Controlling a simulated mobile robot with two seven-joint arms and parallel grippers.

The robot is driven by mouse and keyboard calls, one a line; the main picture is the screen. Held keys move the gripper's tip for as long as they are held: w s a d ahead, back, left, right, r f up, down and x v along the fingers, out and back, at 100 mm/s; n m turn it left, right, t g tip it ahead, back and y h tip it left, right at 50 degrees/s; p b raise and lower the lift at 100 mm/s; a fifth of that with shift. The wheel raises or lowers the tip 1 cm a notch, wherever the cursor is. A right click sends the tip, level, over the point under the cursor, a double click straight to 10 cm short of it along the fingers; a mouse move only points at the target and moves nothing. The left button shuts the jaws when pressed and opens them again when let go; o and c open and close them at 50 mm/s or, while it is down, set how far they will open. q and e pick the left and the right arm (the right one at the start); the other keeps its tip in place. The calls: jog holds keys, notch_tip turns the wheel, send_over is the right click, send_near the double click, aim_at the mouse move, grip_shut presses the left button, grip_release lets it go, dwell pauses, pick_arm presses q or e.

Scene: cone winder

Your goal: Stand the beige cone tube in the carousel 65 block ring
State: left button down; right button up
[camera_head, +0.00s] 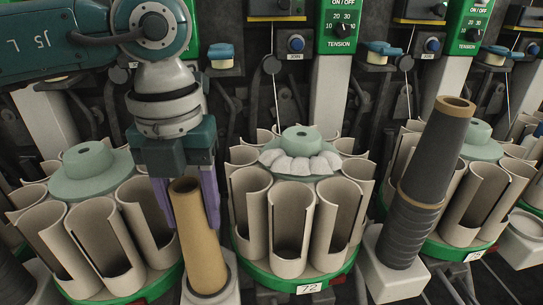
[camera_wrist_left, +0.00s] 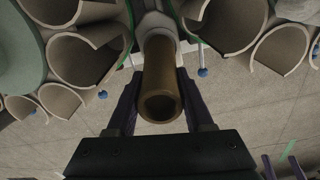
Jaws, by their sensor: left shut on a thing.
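The beige cone tube (camera_head: 200,245) stands upright with a slight tilt, its base in a pale holder (camera_head: 225,288) in front of the carousels. My left gripper (camera_head: 190,207) comes down from above, its purple fingers shut on the tube's upper part. In the left wrist view the tube (camera_wrist_left: 160,85) lies between the two fingers, its open end towards the camera. The front label on the middle carousel (camera_head: 308,288) reads 72. I cannot find a label reading 65. Purple fingers of my right gripper (camera_wrist_left: 282,168) show apart at the lower right of the wrist view.
Another carousel (camera_head: 95,160) is at left and one (camera_head: 478,130) at right, with several beige open-sided cups each. Green tension panels (camera_head: 342,25) and machinery stand behind.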

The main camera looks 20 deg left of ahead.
pick_arm(q)
jog(key=shift+f+b, duration=0.3)
jog(key=shift+f, duration=0.15)
jog(key=shift+c, duration=1)
grip_release()
notch_tip(320, 180, up, 10)
jog(key=shift+p, duration=0.7)
